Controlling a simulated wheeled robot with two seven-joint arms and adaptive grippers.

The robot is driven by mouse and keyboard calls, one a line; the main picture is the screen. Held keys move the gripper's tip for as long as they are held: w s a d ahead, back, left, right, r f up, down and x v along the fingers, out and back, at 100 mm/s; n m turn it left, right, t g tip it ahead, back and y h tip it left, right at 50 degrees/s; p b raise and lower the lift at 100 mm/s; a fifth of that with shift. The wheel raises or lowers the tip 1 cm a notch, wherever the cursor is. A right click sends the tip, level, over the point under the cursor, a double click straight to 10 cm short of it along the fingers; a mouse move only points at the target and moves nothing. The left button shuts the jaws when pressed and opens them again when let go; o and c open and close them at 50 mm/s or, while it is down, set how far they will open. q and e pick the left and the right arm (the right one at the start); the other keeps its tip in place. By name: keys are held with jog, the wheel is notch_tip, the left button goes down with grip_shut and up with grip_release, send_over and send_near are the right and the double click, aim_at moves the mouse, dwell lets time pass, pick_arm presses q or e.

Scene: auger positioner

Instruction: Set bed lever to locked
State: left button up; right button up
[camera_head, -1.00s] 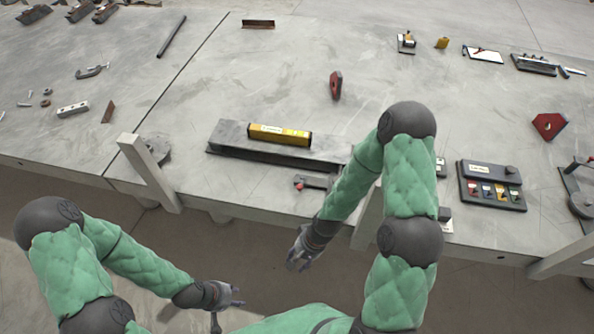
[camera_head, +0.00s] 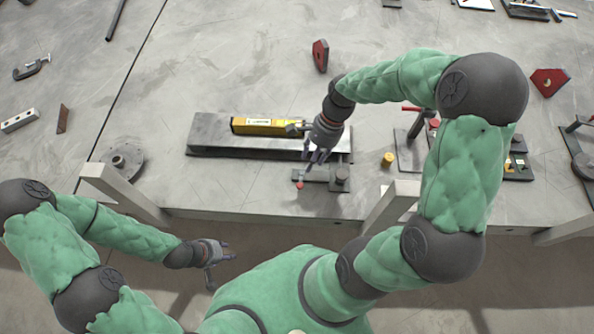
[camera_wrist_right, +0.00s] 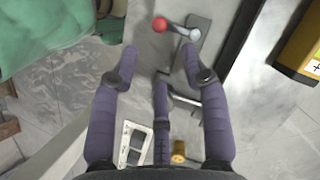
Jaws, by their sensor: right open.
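A small lever with a red knob (camera_head: 300,185) sits on a grey plate at the table's front edge, in front of the long steel bar. In the right wrist view the red knob (camera_wrist_right: 160,25) is at the left end of a short arm, whose other end meets a round pivot (camera_wrist_right: 192,35) on the plate. My right gripper (camera_head: 315,157) is above and just behind the lever. Its fingers (camera_wrist_right: 160,58) are spread and empty, pointing toward the knob without visible contact. My left gripper (camera_head: 222,268) is open and empty in front of the table.
A yellow level (camera_head: 265,127) lies on the long steel bar (camera_head: 215,140). A yellow knob (camera_head: 388,159) and a plate with a red-handled clamp (camera_head: 410,150) stand to the right. A red magnet (camera_head: 320,56) is farther back.

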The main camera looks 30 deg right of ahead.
aim_at(301, 185)
jog(key=b+x, duration=0.3)
jog(key=x, duration=0.7)
jog(key=shift+s+a+f, duration=0.15)
jog(key=shift+a+f, duration=0.05)
jog(key=shift+f, duration=0.1)
jog(key=shift+c, duration=0.3)
grip_shut()
